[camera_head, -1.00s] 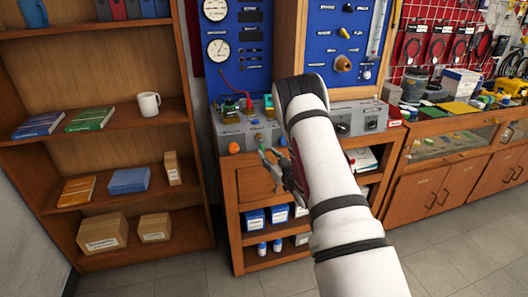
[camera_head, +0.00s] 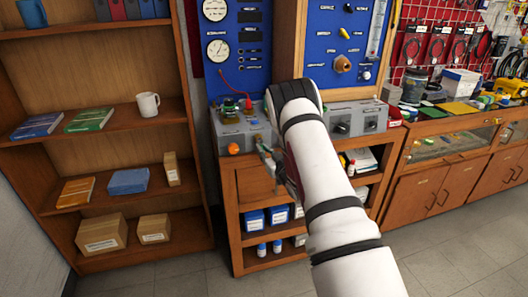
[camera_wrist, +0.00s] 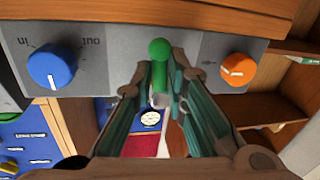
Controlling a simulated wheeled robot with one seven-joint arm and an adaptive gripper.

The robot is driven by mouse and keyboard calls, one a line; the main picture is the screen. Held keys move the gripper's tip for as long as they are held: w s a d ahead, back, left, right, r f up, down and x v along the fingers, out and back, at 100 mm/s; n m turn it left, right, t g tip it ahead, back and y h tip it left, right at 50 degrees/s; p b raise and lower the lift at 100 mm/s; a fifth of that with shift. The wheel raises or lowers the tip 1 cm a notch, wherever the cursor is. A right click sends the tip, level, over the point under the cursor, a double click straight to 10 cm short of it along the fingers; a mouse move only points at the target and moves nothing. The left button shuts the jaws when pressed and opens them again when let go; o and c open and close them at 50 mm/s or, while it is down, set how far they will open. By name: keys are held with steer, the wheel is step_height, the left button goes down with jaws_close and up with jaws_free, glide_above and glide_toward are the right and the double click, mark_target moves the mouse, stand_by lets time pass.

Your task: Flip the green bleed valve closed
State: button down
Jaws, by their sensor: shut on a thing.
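The green bleed valve lever (camera_wrist: 159,50) sticks out from the grey panel (camera_wrist: 110,42) in the wrist view, between a blue knob and an orange knob. My gripper (camera_wrist: 160,75) has its two fingers on either side of the lever, with the rounded green end showing beyond the fingertips. It is shut on the lever. In the head view my gripper (camera_head: 266,155) is at the front of the grey bench unit (camera_head: 228,130), right of the orange knob. The lever is too small and covered to make out there.
The blue knob (camera_wrist: 52,66) and the orange knob (camera_wrist: 238,69) stand close on either side of the fingers. A wooden shelf unit (camera_head: 182,110) is to the left of the bench. A second grey box with black knobs (camera_head: 352,120) is behind my arm.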

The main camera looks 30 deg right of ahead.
steer(key=shift+a+m, duration=0.15)
steer(key=shift+m, duration=0.65)
steer(key=c, duration=1.6)
jaws_free()
steer(key=s, duration=0.8)
steer(key=s+a, duration=0.1)
steer(key=s, duration=0.3)
steer(key=shift+f, duration=0.15)
steer(key=shift+w, duration=0.1)
